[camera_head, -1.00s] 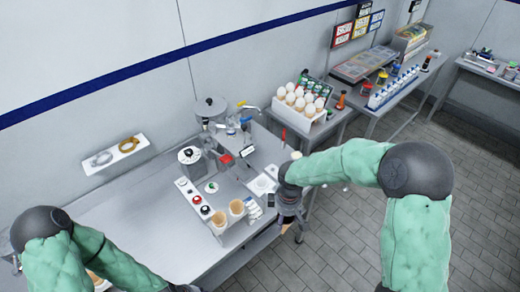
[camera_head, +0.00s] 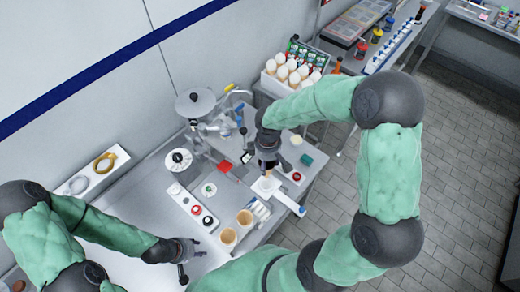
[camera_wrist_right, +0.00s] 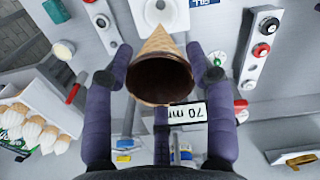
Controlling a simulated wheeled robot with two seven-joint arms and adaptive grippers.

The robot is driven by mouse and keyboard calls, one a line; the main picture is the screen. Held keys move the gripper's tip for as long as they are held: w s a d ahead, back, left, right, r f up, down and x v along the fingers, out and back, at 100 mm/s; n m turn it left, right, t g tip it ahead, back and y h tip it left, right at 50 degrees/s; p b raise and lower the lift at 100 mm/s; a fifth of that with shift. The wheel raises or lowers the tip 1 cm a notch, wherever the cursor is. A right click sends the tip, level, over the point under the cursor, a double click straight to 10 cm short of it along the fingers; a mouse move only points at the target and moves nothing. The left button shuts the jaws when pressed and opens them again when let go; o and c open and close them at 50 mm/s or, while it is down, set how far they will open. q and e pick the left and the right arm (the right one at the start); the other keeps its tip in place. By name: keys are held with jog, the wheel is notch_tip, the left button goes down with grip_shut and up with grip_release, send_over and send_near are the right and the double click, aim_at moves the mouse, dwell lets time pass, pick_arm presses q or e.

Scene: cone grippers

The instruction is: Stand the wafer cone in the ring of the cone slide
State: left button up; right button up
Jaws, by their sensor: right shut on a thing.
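The wafer cone (camera_wrist_right: 160,75) is in my right gripper (camera_wrist_right: 178,75), its wide mouth toward the wrist camera and its tip pointing away. In the head view my right gripper (camera_head: 268,160) is above the cone slide (camera_head: 267,186), a white plate with a blue-and-white handle at the right end of the bench. In the right wrist view the slide's pale ring (camera_wrist_right: 148,12) shows just beyond the cone's tip, which overlaps it in the picture. I cannot tell whether they touch. My left gripper (camera_head: 184,274) hangs over the bench front; its finger opening is unclear.
A dispenser (camera_head: 196,103) stands behind. A box of white-topped cones (camera_head: 290,72) is at the back right. Red and green small items lie right of the slide.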

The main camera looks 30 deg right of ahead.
pick_arm(q)
jog(key=shift+s+r, duration=0.1)
jog(key=shift+s, duration=0.25)
pick_arm(e)
jog(key=shift+s+r, duration=0.1)
jog(key=shift+s, duration=0.3)
pick_arm(q)
jog(key=shift+w, duration=0.25)
pick_arm(e)
jog(key=shift+w, duration=0.25)
pick_arm(q)
jog(key=shift+s+f+b, duration=0.1)
jog(key=shift+f+b, duration=0.45)
jog(key=shift+f, duration=0.05)
pick_arm(e)
jog(key=shift+s+f, duration=0.1)
jog(key=shift+f, duration=0.55)
pick_arm(q)
jog(key=shift+f+b, duration=1.2)
pick_arm(e)
jog(key=shift+f, duration=1.45)
pick_arm(q)
jog(key=shift+f, duration=0.25)
pick_arm(e)
jog(key=shift+f, duration=0.15)
